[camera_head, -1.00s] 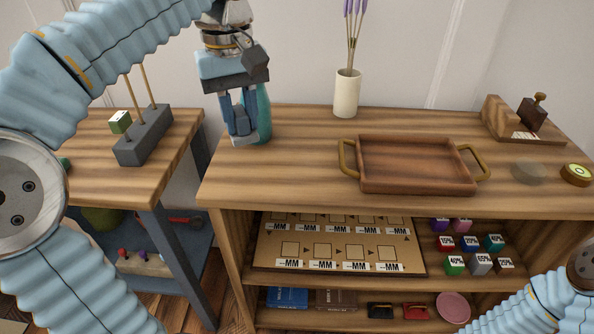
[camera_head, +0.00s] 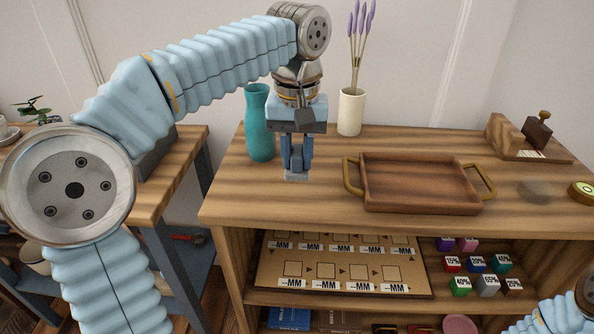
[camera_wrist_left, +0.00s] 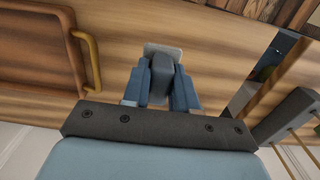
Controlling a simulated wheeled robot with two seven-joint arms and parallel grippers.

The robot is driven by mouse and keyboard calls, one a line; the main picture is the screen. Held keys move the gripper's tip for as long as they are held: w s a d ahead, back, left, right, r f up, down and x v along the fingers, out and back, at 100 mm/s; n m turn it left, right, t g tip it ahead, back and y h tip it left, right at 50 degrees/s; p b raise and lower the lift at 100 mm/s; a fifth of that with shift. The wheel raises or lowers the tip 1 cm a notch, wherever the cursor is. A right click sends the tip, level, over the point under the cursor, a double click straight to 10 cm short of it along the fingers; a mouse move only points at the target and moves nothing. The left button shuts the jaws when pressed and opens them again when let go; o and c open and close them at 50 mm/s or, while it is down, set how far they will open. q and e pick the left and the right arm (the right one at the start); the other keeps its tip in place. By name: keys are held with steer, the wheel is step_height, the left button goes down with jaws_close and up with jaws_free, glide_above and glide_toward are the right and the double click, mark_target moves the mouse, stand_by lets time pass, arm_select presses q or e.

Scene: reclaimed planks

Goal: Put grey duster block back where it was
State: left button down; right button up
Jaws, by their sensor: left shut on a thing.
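My left gripper (camera_head: 297,160) points down over the left part of the wooden cabinet top (camera_head: 330,207), between the teal vase and the brown tray. It is shut on the grey duster block (camera_head: 297,177), whose pale grey end sticks out below the fingertips. The left wrist view also shows the block (camera_wrist_left: 163,51) between the two blue fingers. I cannot tell whether the block touches the wood. My right gripper is out of view; only part of my right arm shows at the lower right.
The teal vase (camera_head: 258,125) stands just left of the gripper, and a white vase with lavender (camera_head: 351,112) behind right. The brown tray (camera_head: 420,209) is to the right. A wooden stand (camera_head: 505,135) and a tape roll (camera_head: 582,191) lie farther right. Below are a labelled board (camera_head: 325,270) and coloured blocks (camera_head: 475,265).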

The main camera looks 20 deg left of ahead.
mark_target(297, 145)
arm_select(q)
steer(key=f, duration=0.1)
steer(key=w+f, duration=0.1)
steer(key=f, duration=0.1)
steer(key=w+a+f, duration=0.1)
steer(key=shift+f, duration=0.15)
steer(key=shift+s+d+f, duration=0.1)
steer(key=shift+f, duration=0.45)
steer(key=shift+f, duration=0.1)
steer(key=shift+f+b, duration=0.1)
steer(key=shift+b, duration=0.25)
steer(key=c, duration=0.9)
jaws_free()
steer(key=shift+r, duration=0.3)
step_height(297, 145, up, 12)
steer(key=p, duration=0.2)
steer(key=shift+f+p, duration=0.1)
steer(key=shift+p, duration=0.2)
